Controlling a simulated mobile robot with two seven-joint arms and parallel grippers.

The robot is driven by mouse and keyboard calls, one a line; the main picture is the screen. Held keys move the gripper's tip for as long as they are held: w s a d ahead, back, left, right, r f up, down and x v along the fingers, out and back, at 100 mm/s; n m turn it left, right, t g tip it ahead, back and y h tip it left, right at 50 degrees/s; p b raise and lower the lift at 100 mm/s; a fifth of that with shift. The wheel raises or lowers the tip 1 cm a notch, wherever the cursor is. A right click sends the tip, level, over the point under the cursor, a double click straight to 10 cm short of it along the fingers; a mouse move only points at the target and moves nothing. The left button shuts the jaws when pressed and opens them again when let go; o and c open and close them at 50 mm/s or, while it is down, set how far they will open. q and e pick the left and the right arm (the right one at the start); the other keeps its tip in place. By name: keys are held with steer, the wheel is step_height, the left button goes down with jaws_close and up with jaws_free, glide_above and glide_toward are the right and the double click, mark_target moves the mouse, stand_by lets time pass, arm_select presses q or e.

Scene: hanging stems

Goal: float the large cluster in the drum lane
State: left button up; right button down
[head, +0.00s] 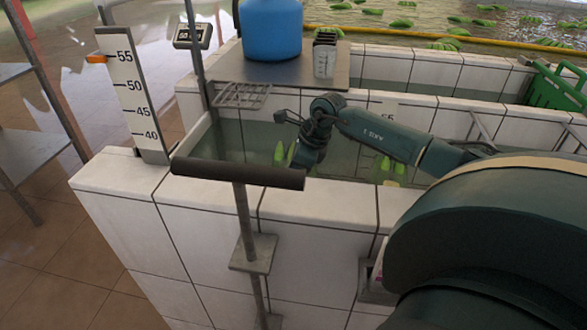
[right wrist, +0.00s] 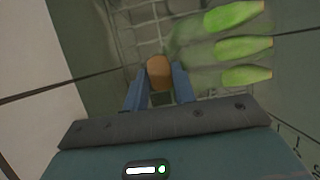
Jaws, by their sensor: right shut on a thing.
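My right gripper (head: 302,158) reaches down into a tiled water lane (head: 349,169) in the head view. In the right wrist view its two blue fingers (right wrist: 159,82) are shut on a brown stub, the stem end of a green banana cluster (right wrist: 243,47). Several green fingers of fruit lie to the right of the jaws there, looking hazy. In the head view a little green of the cluster (head: 280,152) shows beside the gripper; the rest is hidden by it. My left gripper is not in view.
More green fruit (head: 391,168) shows in the lane to the right. A T-shaped handle (head: 238,173) stands before the near wall.

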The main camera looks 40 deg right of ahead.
steer(key=shift+f+b, duration=0.4)
steer(key=shift+f, duration=0.1)
stand_by(0.3)
steer(key=shift+f+b, duration=0.35)
steer(key=shift+f, duration=0.1)
steer(key=shift+a+f, duration=0.1)
steer(key=shift+f, duration=0.05)
stand_by(0.3)
